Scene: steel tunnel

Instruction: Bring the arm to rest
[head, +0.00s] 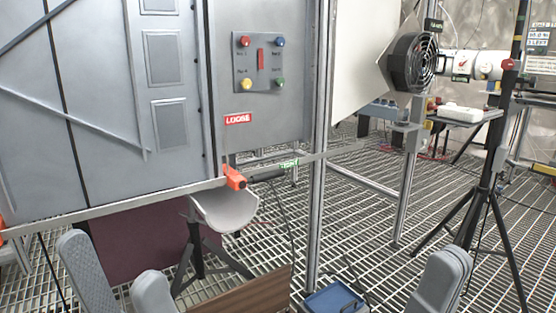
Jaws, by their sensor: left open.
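My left gripper (112,260) is at the lower left of the head view. My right gripper (444,260) is at the lower right, in front of the grating floor. Its fingers overlap from this angle, so its opening cannot be told. No held object shows in either gripper. The arms behind the fingers are out of view.
A metal rail (120,207) with an orange clamp (234,178) crosses beyond my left gripper. A white trough (226,211) stands below it. A brown board (245,293) and a blue box (335,299) lie between the grippers. A black tripod (486,190) stands behind my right gripper.

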